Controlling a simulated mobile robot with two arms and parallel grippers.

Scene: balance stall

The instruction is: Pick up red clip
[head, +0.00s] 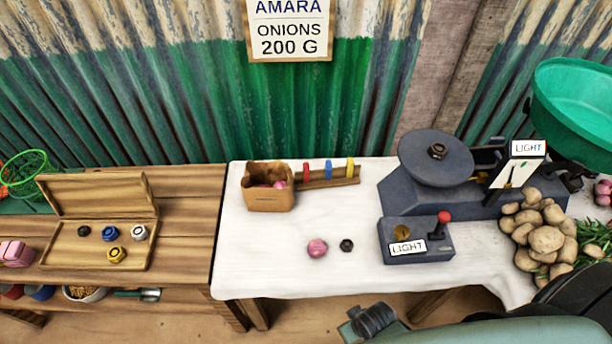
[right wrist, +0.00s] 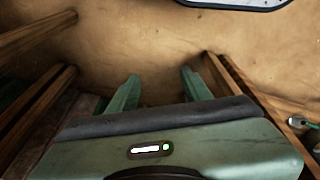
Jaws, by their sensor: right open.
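The red clip (head: 306,172) stands at the left end of a small wooden rack (head: 330,183) on the white-covered table. A blue clip (head: 328,170) and a yellow clip (head: 350,168) stand to its right on the same rack. My right gripper (right wrist: 160,75) is open and empty in the right wrist view, with bare ground beyond its fingers. The red clip does not show in that view. In the head view, part of my right arm shows at the bottom right, well in front of the rack. My left gripper is not in view.
A cardboard box (head: 269,200) with pink onions stands just left of the rack. A loose onion (head: 317,248) and a black weight (head: 346,245) lie nearer the front. A dark scale (head: 437,160) and potatoes (head: 547,238) fill the right. The table's front left is clear.

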